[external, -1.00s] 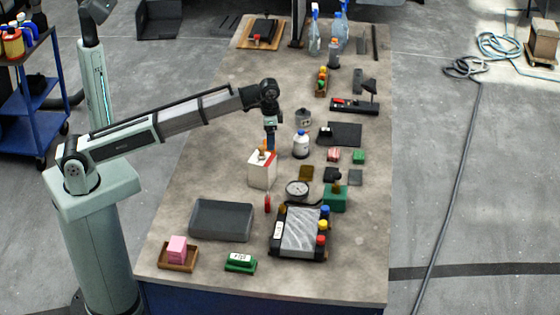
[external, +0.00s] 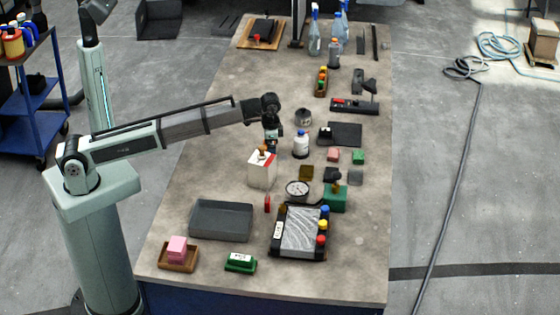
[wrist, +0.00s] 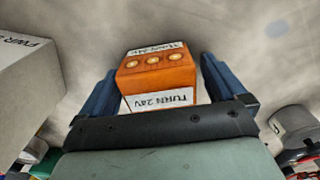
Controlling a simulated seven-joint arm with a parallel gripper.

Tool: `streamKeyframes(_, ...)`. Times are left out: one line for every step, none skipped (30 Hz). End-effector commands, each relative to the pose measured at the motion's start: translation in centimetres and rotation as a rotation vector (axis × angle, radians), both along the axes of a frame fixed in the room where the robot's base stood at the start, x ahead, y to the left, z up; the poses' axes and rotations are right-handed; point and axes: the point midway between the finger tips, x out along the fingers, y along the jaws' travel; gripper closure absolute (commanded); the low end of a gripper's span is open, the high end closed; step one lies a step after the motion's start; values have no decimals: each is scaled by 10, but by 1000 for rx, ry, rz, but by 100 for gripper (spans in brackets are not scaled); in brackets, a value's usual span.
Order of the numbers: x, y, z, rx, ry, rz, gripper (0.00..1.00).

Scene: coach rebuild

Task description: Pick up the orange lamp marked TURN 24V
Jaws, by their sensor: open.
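The orange lamp marked TURN 24V (wrist: 155,75) shows in the wrist view. It is a small orange block with white labels and a row of three pale round spots. My gripper (wrist: 160,65) is open, with one blue finger on each side of the lamp; a gap shows by the right finger, and contact at the left is unclear. In the external view my gripper (external: 271,143) is low over the table behind a white box, its fingertips largely hidden. A small orange patch shows at the box's top edge there; I cannot tell if it is the lamp.
The white box (external: 262,172) stands close to my gripper and also shows at left in the wrist view (wrist: 22,85). A white bottle (external: 300,147) and a grey canister (external: 303,116) stand to the right. The table at left of the box is clear.

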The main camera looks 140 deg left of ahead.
Motion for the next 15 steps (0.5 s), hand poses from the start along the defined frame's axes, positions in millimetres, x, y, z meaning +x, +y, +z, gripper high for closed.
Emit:
streamKeyframes(0, 0, 0, 0, 0, 0, 4)
streamKeyframes(0, 0, 0, 0, 0, 0, 7)
streamKeyframes(0, 0, 0, 0, 0, 0, 11)
streamKeyframes(0, 0, 0, 0, 0, 0, 14)
streamKeyframes(0, 0, 0, 0, 0, 0, 17)
streamKeyframes(0, 0, 0, 0, 0, 0, 20)
streamKeyframes(0, 0, 0, 0, 0, 0, 23)
streamKeyframes(0, 0, 0, 0, 0, 0, 26)
streamKeyframes(0, 0, 0, 0, 0, 0, 30)
streamKeyframes(0, 0, 0, 0, 0, 0, 33)
streamKeyframes(0, 0, 0, 0, 0, 0, 36)
streamKeyframes(0, 0, 0, 0, 0, 0, 39)
streamKeyframes(0, 0, 1, 0, 0, 0, 42)
streamKeyframes(0, 0, 0, 0, 0, 0, 45)
streamKeyframes(0, 0, 0, 0, 0, 0, 49)
